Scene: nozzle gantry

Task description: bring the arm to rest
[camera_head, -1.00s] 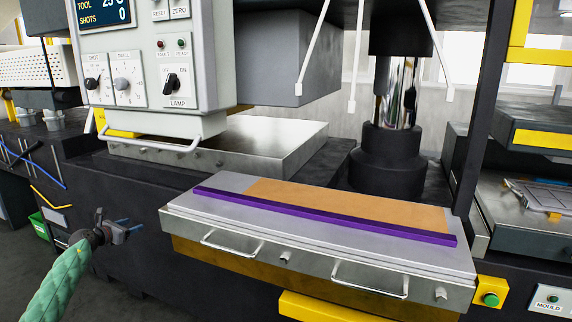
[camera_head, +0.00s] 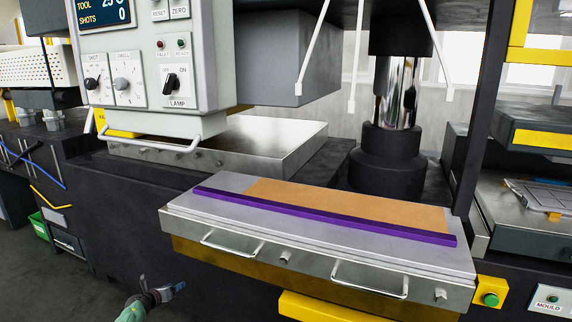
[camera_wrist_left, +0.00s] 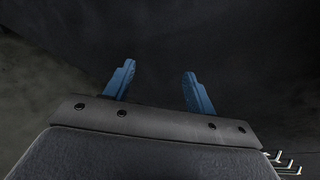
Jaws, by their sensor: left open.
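My left gripper (camera_head: 163,288) is low at the bottom left of the head view, in front of the dark machine base and below the steel drawer plate. It is apart from everything. Its green-sleeved arm (camera_head: 133,312) barely shows at the bottom edge. In the left wrist view the two blue fingers (camera_wrist_left: 155,85) stand wide apart with nothing between them, facing a dark surface. My right gripper is in neither view.
A steel plate (camera_head: 190,216) with two front handles juts out, carrying a purple bar (camera_head: 320,215) and an orange-brown sheet (camera_head: 350,204). A control panel (camera_head: 150,60) hangs at upper left. A green bin (camera_head: 40,226) stands at far left. Floor at lower left is clear.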

